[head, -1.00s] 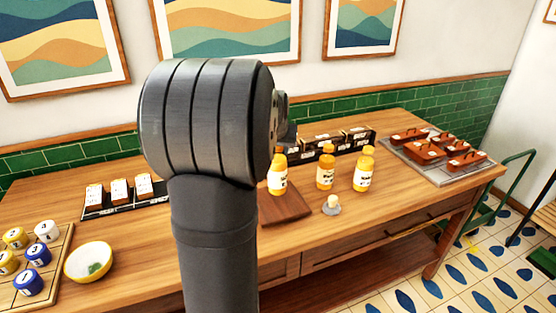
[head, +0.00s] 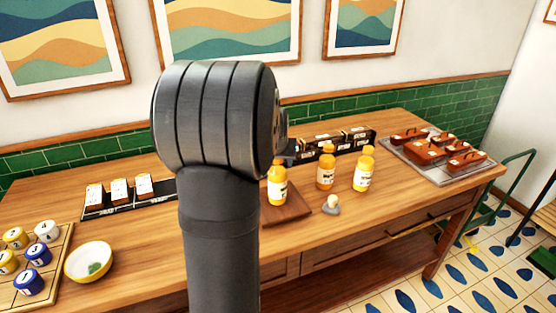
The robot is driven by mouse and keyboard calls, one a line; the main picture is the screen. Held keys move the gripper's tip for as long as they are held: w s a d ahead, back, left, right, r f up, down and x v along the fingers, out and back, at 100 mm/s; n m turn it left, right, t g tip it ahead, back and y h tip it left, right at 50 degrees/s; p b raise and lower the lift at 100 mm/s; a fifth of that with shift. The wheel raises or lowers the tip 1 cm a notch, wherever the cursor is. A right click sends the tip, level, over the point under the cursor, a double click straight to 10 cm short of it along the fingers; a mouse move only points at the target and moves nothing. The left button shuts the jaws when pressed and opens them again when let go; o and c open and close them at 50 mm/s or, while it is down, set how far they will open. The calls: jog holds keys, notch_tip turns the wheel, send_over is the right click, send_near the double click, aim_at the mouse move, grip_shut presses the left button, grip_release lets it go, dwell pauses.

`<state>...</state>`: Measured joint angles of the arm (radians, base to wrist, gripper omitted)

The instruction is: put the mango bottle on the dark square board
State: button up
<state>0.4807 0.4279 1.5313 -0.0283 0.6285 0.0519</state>
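Three orange bottles with white labels are in the head view; their label words are too small to read. The left bottle (head: 277,186) appears upright over the dark square board (head: 298,208), its base against the board's left part. I cannot tell whether it touches the board. The middle bottle (head: 326,168) and the right bottle (head: 364,170) stand on the table behind and to the right of the board. A dark part of my gripper (head: 289,153) shows just above the left bottle's cap. My arm hides the fingers, so their opening does not show.
A small grey piece with a pale knob (head: 331,205) stands right of the board. A black rack (head: 340,143) is behind the bottles. A tray of brown cases (head: 437,153) is at right. A bowl (head: 88,262) and a white-card holder (head: 125,203) are at left.

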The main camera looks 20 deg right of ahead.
jog(key=shift+s+a+r, duration=0.1)
jog(key=shift+s+r, duration=0.05)
jog(key=shift+r, duration=0.35)
jog(key=v, duration=1.1)
jog(key=x, duration=1.2)
jog(key=shift+s, duration=0.1)
jog(key=shift+r, duration=1.1)
